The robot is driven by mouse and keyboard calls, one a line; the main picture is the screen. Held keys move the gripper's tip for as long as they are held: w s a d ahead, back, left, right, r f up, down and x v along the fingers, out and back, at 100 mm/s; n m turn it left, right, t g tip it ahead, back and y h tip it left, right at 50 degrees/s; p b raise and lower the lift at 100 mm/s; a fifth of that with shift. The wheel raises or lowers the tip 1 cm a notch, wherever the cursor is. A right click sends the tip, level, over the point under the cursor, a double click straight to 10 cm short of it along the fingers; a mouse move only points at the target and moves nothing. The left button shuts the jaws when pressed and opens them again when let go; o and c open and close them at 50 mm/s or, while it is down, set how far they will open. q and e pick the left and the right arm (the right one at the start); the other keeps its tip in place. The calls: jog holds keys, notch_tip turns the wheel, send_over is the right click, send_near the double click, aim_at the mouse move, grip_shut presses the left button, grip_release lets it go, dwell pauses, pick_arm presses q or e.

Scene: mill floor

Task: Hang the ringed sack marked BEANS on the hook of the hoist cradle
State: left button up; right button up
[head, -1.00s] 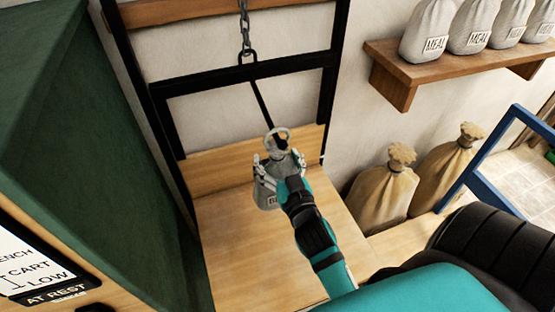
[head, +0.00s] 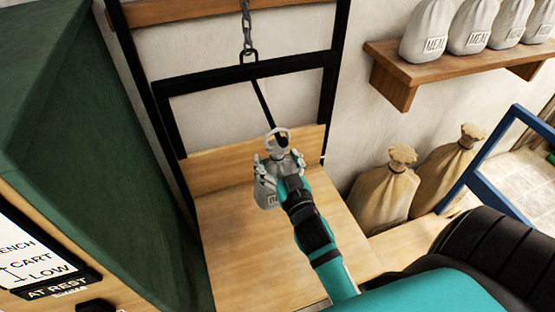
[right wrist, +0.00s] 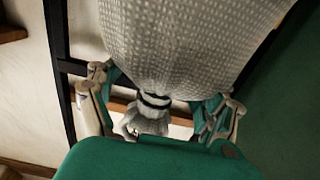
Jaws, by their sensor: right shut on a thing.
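My right gripper (head: 279,166) is shut on a small grey-white sack (head: 267,194), holding it upright at its neck. The sack's label is partly covered and too small to read. Its ring (head: 289,138) stands above the neck. The black hook rod (head: 262,97) hangs from the cradle's crossbar and its lower end meets the ring in the picture; I cannot tell whether it passes through. The right wrist view shows the woven sack (right wrist: 190,45) close up, with its tied neck between the fingers (right wrist: 155,112). My left gripper is not in view.
The hoist cradle has a black frame (head: 333,90), a chain (head: 246,35) and a wooden platform (head: 240,250). A green cabinet (head: 90,130) stands left. Two tan sacks (head: 385,195) stand right, below a shelf (head: 400,65) of MEAL sacks. A blue rail (head: 490,155) is further right.

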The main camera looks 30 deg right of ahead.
aim_at(281, 137)
jog(key=o, duration=1.6)
jog(key=shift+r, duration=0.15)
jog(key=shift+f, duration=0.3)
notch_tip(281, 137, up, 10)
jog(key=shift+r, duration=0.25)
